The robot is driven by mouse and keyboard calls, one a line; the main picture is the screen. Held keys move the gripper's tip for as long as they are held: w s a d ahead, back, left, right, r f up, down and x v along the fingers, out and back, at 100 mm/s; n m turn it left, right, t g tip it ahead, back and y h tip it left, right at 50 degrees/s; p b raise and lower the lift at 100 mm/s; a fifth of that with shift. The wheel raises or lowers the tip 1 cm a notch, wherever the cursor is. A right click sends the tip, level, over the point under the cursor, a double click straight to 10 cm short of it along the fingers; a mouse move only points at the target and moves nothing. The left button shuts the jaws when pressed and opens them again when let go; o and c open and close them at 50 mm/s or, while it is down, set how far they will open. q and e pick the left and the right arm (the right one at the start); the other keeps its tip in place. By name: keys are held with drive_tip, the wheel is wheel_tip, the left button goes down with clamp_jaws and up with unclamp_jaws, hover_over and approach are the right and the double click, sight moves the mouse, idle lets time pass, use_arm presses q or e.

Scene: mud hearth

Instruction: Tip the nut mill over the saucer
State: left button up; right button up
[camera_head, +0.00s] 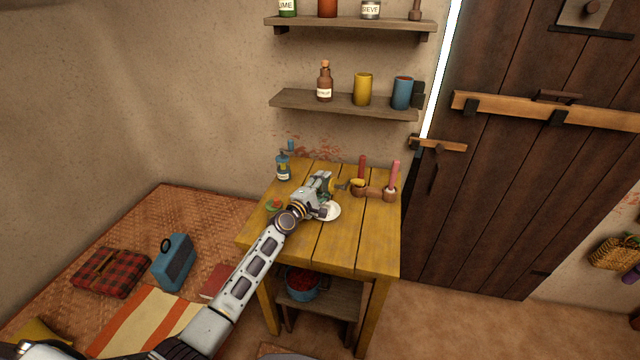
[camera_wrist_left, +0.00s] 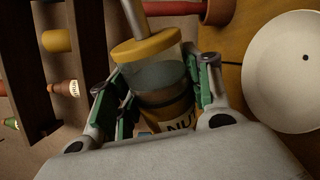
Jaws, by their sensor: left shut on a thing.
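The nut mill (camera_wrist_left: 155,72) is a clear jar with a yellow lid, a grey rod at its lid end and a label reading "NUT". My left gripper (camera_head: 321,187) is shut on it, with green finger pads on both sides of the jar in the left wrist view. The mill looks tipped well over towards its side, above the table. The white saucer (camera_head: 332,212) lies on the table just below and beside the gripper, partly covered by it. In the wrist view the saucer (camera_wrist_left: 290,85) is apart from the mill, with a small dark spot on it. My right gripper is out of view.
The yellow table (camera_head: 350,245) also carries a blue bottle (camera_head: 283,168) at the back left and brown pots with red and pink-handled things (camera_head: 390,190) at the right. A wall shelf (camera_head: 340,104) hangs behind. The table's front is clear.

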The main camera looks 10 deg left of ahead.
use_arm(q)
drive_tip(key=m, duration=0.2)
drive_tip(key=shift+s+d+f+m+b, duration=0.15)
drive_tip(key=shift+d+f+m+b, duration=0.15)
drive_tip(key=shift+d+m, duration=0.1)
drive_tip(key=shift+s+d+f+m, duration=0.1)
drive_tip(key=shift+d+m, duration=0.05)
drive_tip(key=shift+m, duration=0.45)
drive_tip(key=shift+d+f+m, duration=0.1)
drive_tip(key=shift+d+m, duration=0.05)
drive_tip(key=shift+m, duration=0.45)
drive_tip(key=shift+d+m, duration=0.1)
drive_tip(key=shift+m, duration=0.3)
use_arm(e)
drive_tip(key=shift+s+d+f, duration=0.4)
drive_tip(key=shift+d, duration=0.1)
